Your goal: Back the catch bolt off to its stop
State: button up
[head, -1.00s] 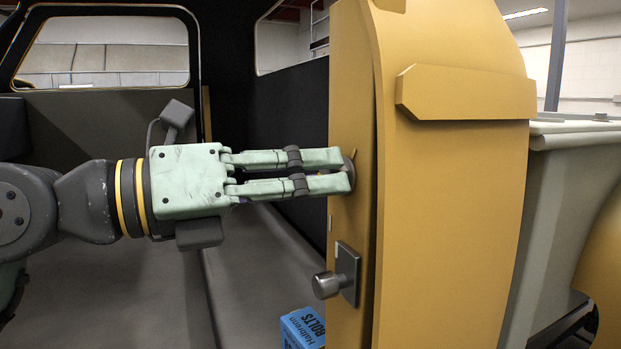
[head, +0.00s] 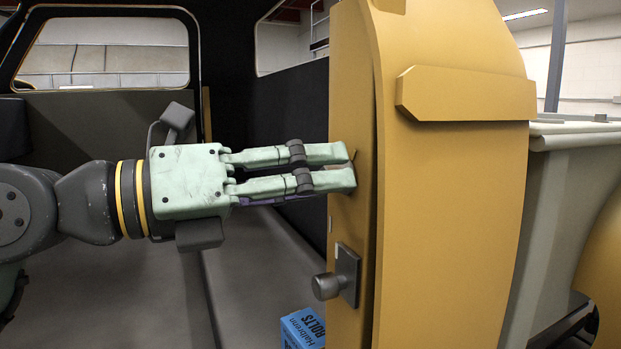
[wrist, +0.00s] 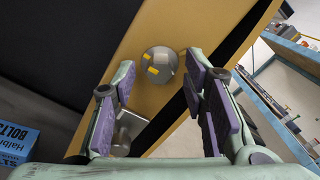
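The catch bolt (wrist: 160,66) shows in the wrist view as a round grey head with yellow marks, set in the yellow door edge. In the head view my gripper (head: 350,166) reaches right, fingertips at the yellow door edge (head: 350,220). The fingers hide nearly all of the bolt there. How deep the tips sit around the head I cannot tell.
A grey knob on a plate (head: 335,280) sticks out of the door edge below my gripper. A blue bolts box (head: 303,328) lies low behind it. In the wrist view, a blue-edged shelf (wrist: 275,105) stands to the right.

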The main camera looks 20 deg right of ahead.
jog(key=shift+a, duration=0.1)
jog(key=a, duration=1.2)
jog(key=shift+s, duration=0.2)
jog(key=shift+d, duration=0.1)
